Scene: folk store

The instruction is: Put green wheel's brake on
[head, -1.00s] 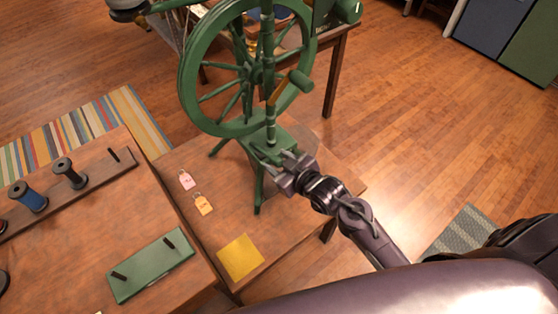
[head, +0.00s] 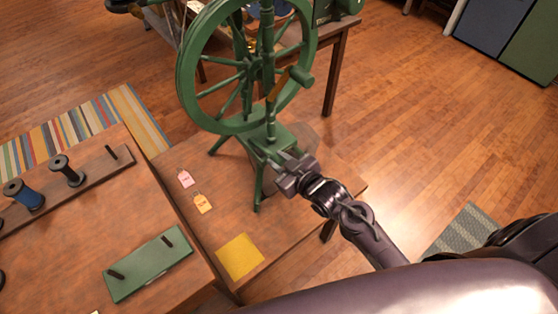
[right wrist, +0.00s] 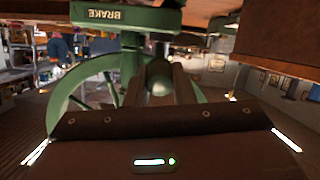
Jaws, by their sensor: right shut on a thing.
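The green spinning wheel (head: 183,80) stands upright on a low wooden table (head: 190,225), with a green base (head: 270,138). My right gripper (head: 288,172) is at the near right end of that base, shut on a small green brake knob. In the right wrist view the rounded knob (right wrist: 159,80) shows between the dark fingers. Just above it there is a green block (right wrist: 125,16) with an upside-down "BRAKE" label. Part of the wheel rim (right wrist: 62,95) shows behind. The fingers partly hide the knob. My left gripper is not in view.
A pink tag (head: 184,178), a yellow-orange tag (head: 202,203) and a yellow cloth (head: 240,257) lie on the low table. The left table holds a spool rack (head: 95,170) and a green pegged board (head: 150,275). Open wooden floor (head: 430,120) lies to the right.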

